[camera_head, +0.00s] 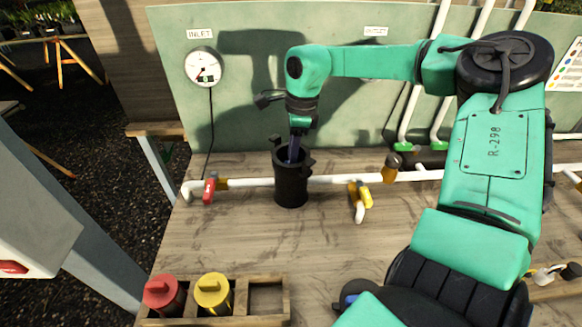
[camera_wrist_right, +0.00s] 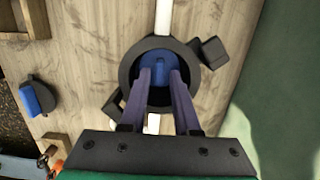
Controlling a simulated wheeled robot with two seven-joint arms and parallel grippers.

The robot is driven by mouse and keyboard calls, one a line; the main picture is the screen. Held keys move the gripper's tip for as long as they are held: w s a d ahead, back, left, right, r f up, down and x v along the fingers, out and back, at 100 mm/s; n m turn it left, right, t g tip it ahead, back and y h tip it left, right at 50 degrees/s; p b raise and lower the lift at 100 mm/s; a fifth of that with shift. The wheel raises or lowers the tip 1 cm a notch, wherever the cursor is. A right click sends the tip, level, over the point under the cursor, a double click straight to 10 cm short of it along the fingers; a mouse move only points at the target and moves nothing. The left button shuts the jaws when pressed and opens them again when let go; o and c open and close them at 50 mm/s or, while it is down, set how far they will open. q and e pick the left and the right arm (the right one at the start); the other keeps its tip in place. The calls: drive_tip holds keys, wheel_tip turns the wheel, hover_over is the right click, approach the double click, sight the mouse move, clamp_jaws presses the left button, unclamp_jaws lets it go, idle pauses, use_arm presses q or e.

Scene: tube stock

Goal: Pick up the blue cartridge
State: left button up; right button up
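The blue cartridge (camera_wrist_right: 158,68) shows inside the round black housing (camera_wrist_right: 126,72) in the right wrist view. The housing (camera_head: 291,188) stands upright on the bench in the head view, and its wall hides most of the cartridge. My right gripper (camera_wrist_right: 160,78) points down into the housing's open top. Its two purple-grey fingers lie on either side of the cartridge's blue top, with a gap between them. I cannot tell whether they touch it. In the head view the right gripper (camera_head: 294,148) is partly hidden by the housing rim. My left gripper is not in view.
A wooden rack (camera_head: 286,307) holds a red cartridge (camera_head: 164,294) and a yellow one (camera_head: 212,292); its right slot is empty. A black and blue cap-like piece (camera_head: 352,292) lies by my arm. White pipe (camera_head: 252,182) with red and yellow valves runs beside the housing. A green panel (camera_head: 240,110) stands behind.

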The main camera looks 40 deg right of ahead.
drive_tip(key=shift+a+f, duration=0.15)
drive_tip(key=shift+f, duration=0.5)
clamp_jaws()
idle(0.9)
